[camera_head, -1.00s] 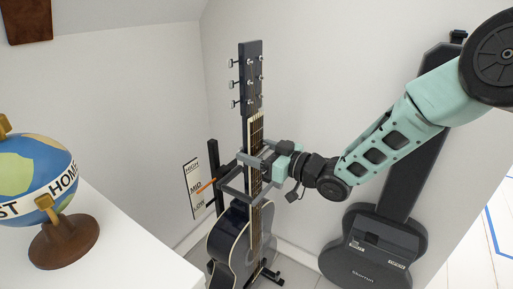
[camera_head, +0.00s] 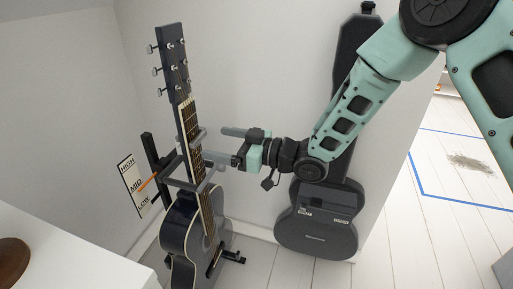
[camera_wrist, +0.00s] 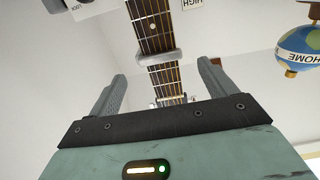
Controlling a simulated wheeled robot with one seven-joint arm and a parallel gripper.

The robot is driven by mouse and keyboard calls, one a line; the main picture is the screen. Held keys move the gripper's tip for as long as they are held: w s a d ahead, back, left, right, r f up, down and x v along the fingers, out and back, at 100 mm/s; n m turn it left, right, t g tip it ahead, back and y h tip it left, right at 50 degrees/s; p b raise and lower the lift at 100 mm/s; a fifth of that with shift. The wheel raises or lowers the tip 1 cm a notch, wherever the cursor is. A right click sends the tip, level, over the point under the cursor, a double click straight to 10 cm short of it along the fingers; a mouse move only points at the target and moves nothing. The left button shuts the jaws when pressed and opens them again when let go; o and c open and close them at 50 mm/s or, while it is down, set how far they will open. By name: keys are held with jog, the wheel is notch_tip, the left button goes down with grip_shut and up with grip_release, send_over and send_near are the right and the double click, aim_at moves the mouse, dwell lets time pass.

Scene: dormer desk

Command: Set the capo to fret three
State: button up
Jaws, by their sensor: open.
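The dark guitar (camera_head: 181,235) stands upright, slightly tilted, with its headstock (camera_head: 172,62) up. A grey capo (camera_head: 197,136) sits across the upper part of the neck. In the wrist view the capo (camera_wrist: 158,57) is a pale grey bar across the strings, with frets and a dot marker beyond it. I cannot tell its fret number. My gripper (camera_head: 212,144) is open and empty, just right of the neck at about the capo's height. In the wrist view its fingers (camera_wrist: 161,73) spread either side of the neck, short of the capo.
The guitar stand's grey yoke (camera_head: 180,183) reaches around the neck below the capo. A HIGH/MID/LOW sign (camera_head: 131,187) with an orange pointer is at left. A black guitar case (camera_head: 316,225) leans on the wall behind my arm. A white desktop (camera_head: 60,255) fills the lower left.

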jog(key=v, duration=0.9)
jog(key=shift+s, duration=0.1)
jog(key=s+d+r+m+g+h, duration=0.1)
jog(key=s+d+m+g+h, duration=0.1)
jog(key=s+d+h, duration=0.45)
jog(key=s+d+m+g+h, duration=0.15)
jog(key=s+h, duration=0.25)
jog(key=s, duration=0.6)
jog(key=s+d+r+m+g+h, duration=0.1)
jog(key=s+d+m+g+h, duration=0.15)
jog(key=s+h, duration=0.5)
notch_tip(320, 180, up, 18)
jog(key=s+d+y+p, duration=0.1)
jog(key=s+p, duration=0.1)
jog(key=p, duration=1.6)
jog(key=shift+s+r+m+y+p, duration=0.2)
jog(key=shift+s+m+y+p, duration=0.1)
jog(key=shift+p, duration=0.1)
